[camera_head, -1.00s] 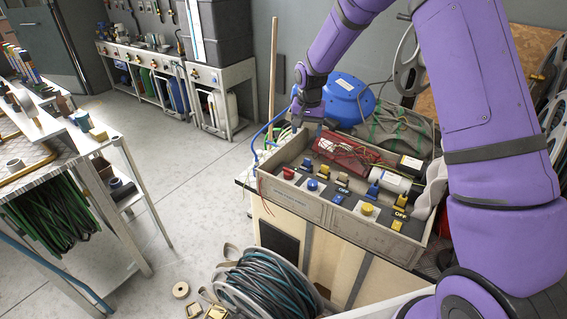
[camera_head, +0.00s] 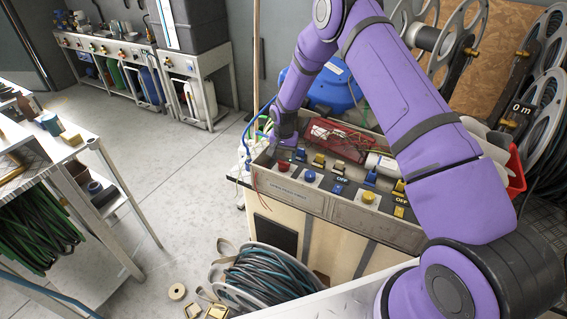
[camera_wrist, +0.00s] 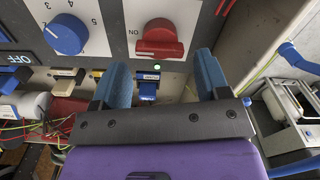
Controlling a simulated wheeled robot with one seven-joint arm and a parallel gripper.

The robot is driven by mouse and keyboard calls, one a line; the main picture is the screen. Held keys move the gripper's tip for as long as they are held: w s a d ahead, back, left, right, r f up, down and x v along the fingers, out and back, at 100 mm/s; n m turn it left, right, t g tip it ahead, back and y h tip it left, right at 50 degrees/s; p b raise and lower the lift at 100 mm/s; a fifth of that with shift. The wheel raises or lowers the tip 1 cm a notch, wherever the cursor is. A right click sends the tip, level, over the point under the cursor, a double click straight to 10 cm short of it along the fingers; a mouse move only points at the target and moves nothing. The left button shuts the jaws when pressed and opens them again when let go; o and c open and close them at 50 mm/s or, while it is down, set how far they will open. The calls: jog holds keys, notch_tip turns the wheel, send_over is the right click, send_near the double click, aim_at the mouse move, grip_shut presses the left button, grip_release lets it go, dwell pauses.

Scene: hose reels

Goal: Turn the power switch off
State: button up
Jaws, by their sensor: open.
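The control box (camera_head: 337,198) stands on a light cabinet and carries knobs and small switches. A red rotary knob (camera_wrist: 159,40) beside the letters "ON" is at the top middle of the wrist view; it also shows at the box's left end in the head view (camera_head: 283,167). A blue lever switch (camera_wrist: 147,88) with a label lies between my fingers. My gripper (camera_wrist: 160,64) is open, its two blue fingers pointing at the panel. In the head view my gripper is at the box's left end, its fingertips hidden.
A blue numbered dial (camera_wrist: 66,34) is left of the red knob. Yellow and blue switches with OFF labels and a yellow button (camera_head: 369,197) line the box further right. A hose reel (camera_head: 262,279) lies on the floor in front. A workbench (camera_head: 95,150) stands left.

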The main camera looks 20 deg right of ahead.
aim_at(284, 163)
jog(key=shift+f, duration=2.15)
jog(key=c, duration=0.7)
